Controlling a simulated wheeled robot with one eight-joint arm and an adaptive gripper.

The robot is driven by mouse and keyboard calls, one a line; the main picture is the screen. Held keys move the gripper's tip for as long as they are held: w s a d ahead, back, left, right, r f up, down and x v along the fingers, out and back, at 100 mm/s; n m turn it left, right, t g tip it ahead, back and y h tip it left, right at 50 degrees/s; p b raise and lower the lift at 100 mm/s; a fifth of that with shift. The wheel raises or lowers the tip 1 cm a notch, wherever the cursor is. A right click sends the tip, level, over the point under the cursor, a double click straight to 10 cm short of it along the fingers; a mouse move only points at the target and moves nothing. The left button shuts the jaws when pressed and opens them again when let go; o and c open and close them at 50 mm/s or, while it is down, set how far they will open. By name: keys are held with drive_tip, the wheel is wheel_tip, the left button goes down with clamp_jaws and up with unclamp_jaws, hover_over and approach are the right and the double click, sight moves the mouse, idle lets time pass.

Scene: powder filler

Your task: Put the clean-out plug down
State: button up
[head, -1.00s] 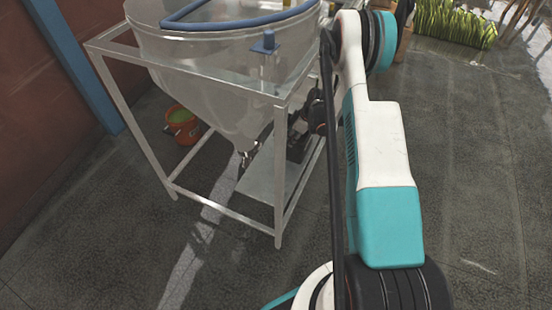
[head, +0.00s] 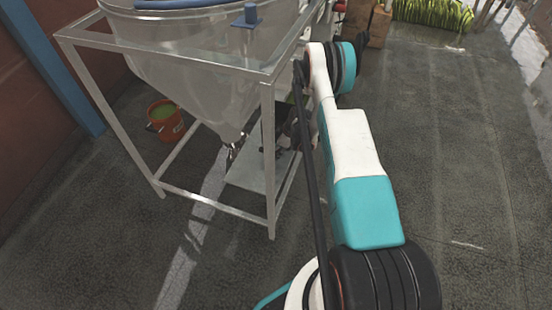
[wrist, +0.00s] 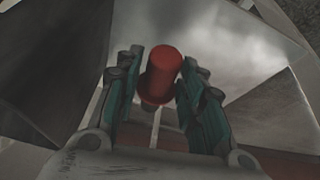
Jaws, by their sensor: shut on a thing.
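The clean-out plug (wrist: 161,75) is a red cylinder with a wider collar, seen in the wrist view. My gripper (wrist: 161,98) has its teal-padded fingers on both sides of the plug and is shut on it. A pale metal surface fills much of the view behind the plug. In the head view, my forearm reaches in at the right side of the hopper's stand. The gripper there is small and dark, partly behind a stand leg, and I cannot make out the plug in that view.
The translucent conical hopper (head: 190,75) stands in a metal frame (head: 269,190) with legs and low rails. A grey plate (head: 245,179) lies low under the cone. An orange bucket (head: 166,130) with green contents stands left behind it. The floor at the right is clear.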

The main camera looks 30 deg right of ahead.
wheel_tip(320, 180, down, 4)
drive_tip(key=shift+f+b, duration=0.25)
drive_tip(key=shift+b, duration=0.55)
drive_tip(key=o, duration=1.2)
drive_tip(key=shift+r, duration=0.1)
drive_tip(key=p+v, duration=0.4)
drive_tip(key=v, duration=0.8)
drive_tip(key=shift+w+r, duration=0.1)
